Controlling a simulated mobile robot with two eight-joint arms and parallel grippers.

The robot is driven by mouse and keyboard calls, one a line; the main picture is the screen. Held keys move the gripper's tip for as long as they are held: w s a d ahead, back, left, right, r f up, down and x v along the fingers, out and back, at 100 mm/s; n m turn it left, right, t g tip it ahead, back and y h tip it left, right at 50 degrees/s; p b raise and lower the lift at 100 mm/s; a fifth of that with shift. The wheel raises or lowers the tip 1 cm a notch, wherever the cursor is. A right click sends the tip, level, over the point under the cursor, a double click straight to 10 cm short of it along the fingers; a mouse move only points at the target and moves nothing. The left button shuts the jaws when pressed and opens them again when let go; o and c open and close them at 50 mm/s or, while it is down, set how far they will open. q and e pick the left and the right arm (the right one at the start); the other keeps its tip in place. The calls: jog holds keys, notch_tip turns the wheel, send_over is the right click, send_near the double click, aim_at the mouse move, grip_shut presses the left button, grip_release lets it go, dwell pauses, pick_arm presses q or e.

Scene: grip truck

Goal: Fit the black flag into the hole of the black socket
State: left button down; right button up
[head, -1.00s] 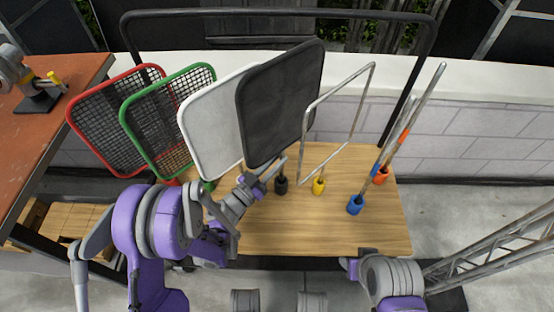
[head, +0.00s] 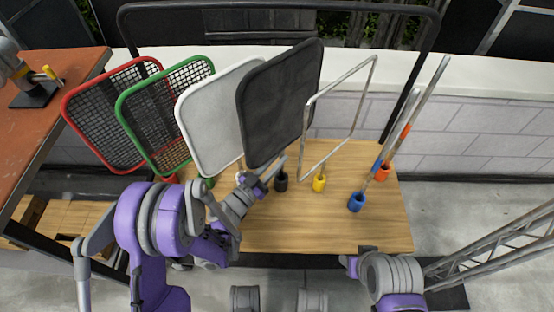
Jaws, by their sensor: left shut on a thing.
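The black flag (head: 282,105) is a dark square panel, tilted, in the middle of the head view. My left gripper (head: 252,184) is shut on its thin grey pole, below the panel. The black socket (head: 281,183) is a short upright cylinder on the wooden table top, just right of my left gripper. The pole runs down and left in front of the socket. The gripper hides its lower end, and I cannot tell whether any of it is in the hole. My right gripper (head: 354,264) is at the table's front edge, away from the flag; its fingers are unclear.
The white flag (head: 212,118), green flag (head: 160,110) and red flag (head: 105,120) stand close on the left. The yellow socket (head: 319,184), blue socket (head: 356,202) and orange socket (head: 383,171) are on the right. The table's front middle (head: 300,225) is clear.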

pick_arm(q)
jog(key=shift+f, duration=0.1)
jog(key=shift+f, duration=2.15)
jog(key=c, duration=0.7)
grip_release()
jog(key=shift+c, duration=0.2)
jog(key=shift+f, duration=0.1)
